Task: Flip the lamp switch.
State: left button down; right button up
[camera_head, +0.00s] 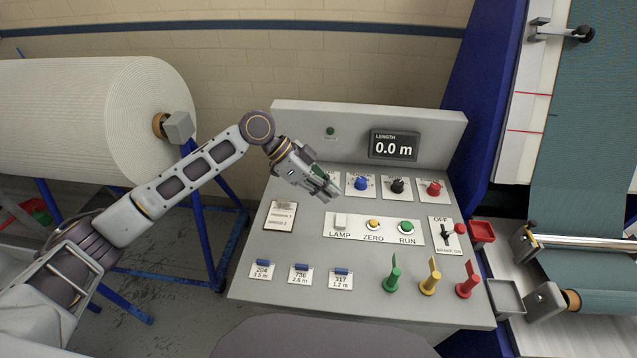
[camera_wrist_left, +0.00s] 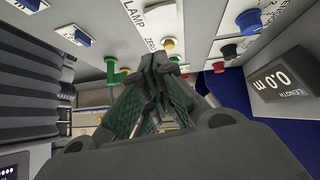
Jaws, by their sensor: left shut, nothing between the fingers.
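The lamp switch (camera_head: 340,220) is a small white rocker above the word LAMP, at the left end of a white label strip on the sloped grey panel. My left gripper (camera_head: 331,191) is shut and empty. In the head view its fingertips show just above the switch, apart from it in the picture; their height over the panel is hard to judge. In the left wrist view the closed fingertips (camera_wrist_left: 166,64) show near the yellow ZERO button (camera_wrist_left: 168,44), with the LAMP label (camera_wrist_left: 134,14) at the top. My right gripper is not in view.
Beside the switch are the yellow ZERO button (camera_head: 373,223) and green RUN button (camera_head: 406,227). Blue, black and red knobs (camera_head: 397,186) stand behind, partly screened by my gripper at left. A brake lever (camera_head: 447,232) is at right; upright coloured handles (camera_head: 430,276) stand in front.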

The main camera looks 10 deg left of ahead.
aim_at(338, 224)
pick_arm(q)
jog(key=x, duration=0.4)
jog(key=shift+s+d+f, duration=0.1)
jog(key=shift+d+f, duration=0.1)
jog(key=shift+d, duration=0.05)
notch_tip(338, 224, down, 3)
jog(key=shift+s+d+r, duration=0.1)
jog(key=shift+s, duration=0.05)
jog(key=shift+f+p, duration=0.3)
jog(key=shift+f, duration=0.45)
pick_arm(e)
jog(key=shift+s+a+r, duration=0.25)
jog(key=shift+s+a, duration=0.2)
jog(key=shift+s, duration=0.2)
pick_arm(q)
jog(key=shift+s, duration=0.1)
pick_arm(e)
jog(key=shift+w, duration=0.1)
pick_arm(q)
jog(key=shift+s+f, duration=0.1)
jog(key=shift+f, duration=0.15)
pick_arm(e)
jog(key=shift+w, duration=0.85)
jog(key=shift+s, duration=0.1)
